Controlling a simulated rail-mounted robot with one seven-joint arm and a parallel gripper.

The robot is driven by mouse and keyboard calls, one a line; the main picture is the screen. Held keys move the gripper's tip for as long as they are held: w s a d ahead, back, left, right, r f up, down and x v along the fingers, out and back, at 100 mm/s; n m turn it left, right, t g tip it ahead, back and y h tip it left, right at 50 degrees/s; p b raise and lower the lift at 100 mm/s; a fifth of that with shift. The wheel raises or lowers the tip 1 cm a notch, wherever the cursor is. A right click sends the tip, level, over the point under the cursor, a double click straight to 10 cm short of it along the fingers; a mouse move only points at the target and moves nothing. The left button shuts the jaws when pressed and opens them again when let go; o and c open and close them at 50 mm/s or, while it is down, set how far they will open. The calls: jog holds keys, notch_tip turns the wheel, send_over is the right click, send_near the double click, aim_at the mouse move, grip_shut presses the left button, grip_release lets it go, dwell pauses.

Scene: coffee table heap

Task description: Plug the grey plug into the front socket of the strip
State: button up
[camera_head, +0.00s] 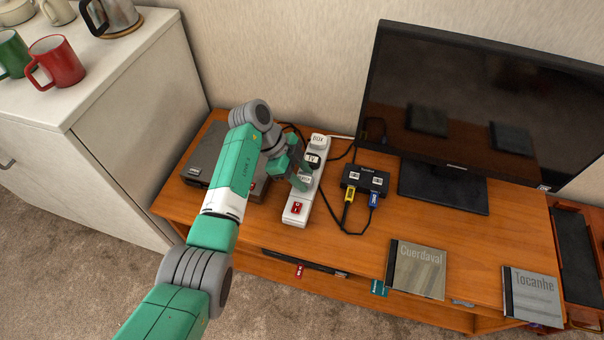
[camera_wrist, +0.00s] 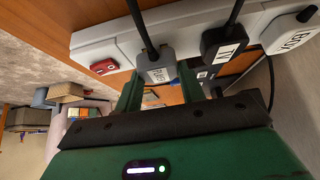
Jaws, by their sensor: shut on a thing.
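The grey plug (camera_wrist: 157,68), with a partly readable label and a dark cord, is between the two green fingers of my gripper (camera_wrist: 158,82). My gripper (camera_head: 300,180) is shut on it at the white power strip (camera_head: 293,217). The plug is at the strip's front position, between the red switch (camera_wrist: 103,66) and the black TV plug (camera_wrist: 222,45). It looks against or very close to the strip face; how deep it sits cannot be told. The socket under it is hidden. A white BOX plug (camera_wrist: 291,32) sits beyond the TV plug.
A dark box (camera_head: 208,155) stands left of the strip, close to my arm. A black switcher (camera_head: 365,179) with yellow and blue connectors stands to the right, before the television (camera_head: 470,100). Cables run behind. Two cases (camera_head: 417,270) (camera_head: 532,297) lie near the table's front edge.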

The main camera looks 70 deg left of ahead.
jog(key=shift+f+b, duration=0.35)
jog(key=shift+f, duration=0.2)
jog(key=o, duration=1.2)
jog(key=shift+r, duration=0.1)
jog(key=p+v, duration=0.3)
jog(key=v, duration=0.3)
dwell(0.4)
